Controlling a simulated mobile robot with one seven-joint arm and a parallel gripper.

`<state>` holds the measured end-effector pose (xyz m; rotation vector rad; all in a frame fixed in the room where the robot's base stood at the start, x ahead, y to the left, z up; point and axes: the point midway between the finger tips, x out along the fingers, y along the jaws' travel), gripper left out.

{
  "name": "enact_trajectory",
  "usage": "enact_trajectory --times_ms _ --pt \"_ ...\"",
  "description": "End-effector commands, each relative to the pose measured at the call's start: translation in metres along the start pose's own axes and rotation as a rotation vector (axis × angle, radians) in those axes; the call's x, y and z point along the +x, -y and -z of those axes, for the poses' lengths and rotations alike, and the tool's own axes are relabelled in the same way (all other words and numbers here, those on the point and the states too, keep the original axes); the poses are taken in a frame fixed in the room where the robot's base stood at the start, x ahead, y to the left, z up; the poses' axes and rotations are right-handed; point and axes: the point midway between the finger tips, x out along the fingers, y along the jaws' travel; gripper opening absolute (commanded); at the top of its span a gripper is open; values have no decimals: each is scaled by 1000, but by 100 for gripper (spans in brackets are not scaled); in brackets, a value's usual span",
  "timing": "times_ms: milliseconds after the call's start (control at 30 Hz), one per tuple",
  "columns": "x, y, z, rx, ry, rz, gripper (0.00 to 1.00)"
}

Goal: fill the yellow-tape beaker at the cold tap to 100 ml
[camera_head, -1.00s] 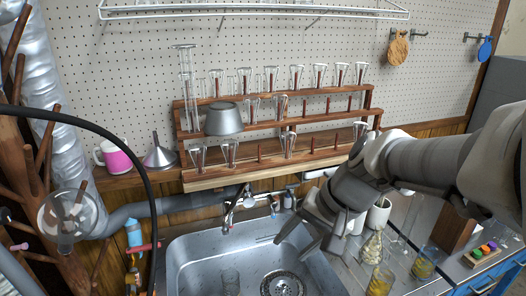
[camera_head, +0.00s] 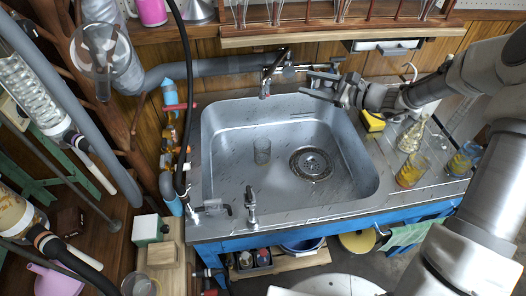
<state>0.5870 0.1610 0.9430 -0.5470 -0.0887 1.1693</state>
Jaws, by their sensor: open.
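A clear glass beaker (camera_head: 262,151) stands in the steel sink (camera_head: 228,180), left of the drain; I cannot make out tape on it. A glass vessel with yellow-orange colour (camera_head: 411,171) stands on the draining board, and another yellowish one (camera_head: 465,158) is further right. I cannot tell tape from contents on these. A tap (camera_head: 272,70) is at the back wall over the sink, with a red part low on it; I cannot tell hot from cold. My gripper (camera_head: 309,83) is open and empty, right of this tap, its fingers pointing left.
A conical flask (camera_head: 411,134) and a yellow sponge-like block (camera_head: 373,121) are on the draining board. Small fittings (camera_head: 251,207) stand on the sink's front edge. A black hose (camera_head: 181,100) hangs at left. The drain (camera_head: 311,163) side of the sink is clear.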

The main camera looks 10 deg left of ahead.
Motion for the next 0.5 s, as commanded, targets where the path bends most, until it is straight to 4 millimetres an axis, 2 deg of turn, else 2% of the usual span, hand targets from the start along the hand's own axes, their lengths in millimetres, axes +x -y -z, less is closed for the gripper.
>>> enact_trajectory --times_ms 33,300,400,500 --pt "4 4 23 69 16 52 54" --pt "7 33 109 371 84 314 54" --pt "5 38 131 443 97 380 54" --pt "3 41 145 488 104 420 54"
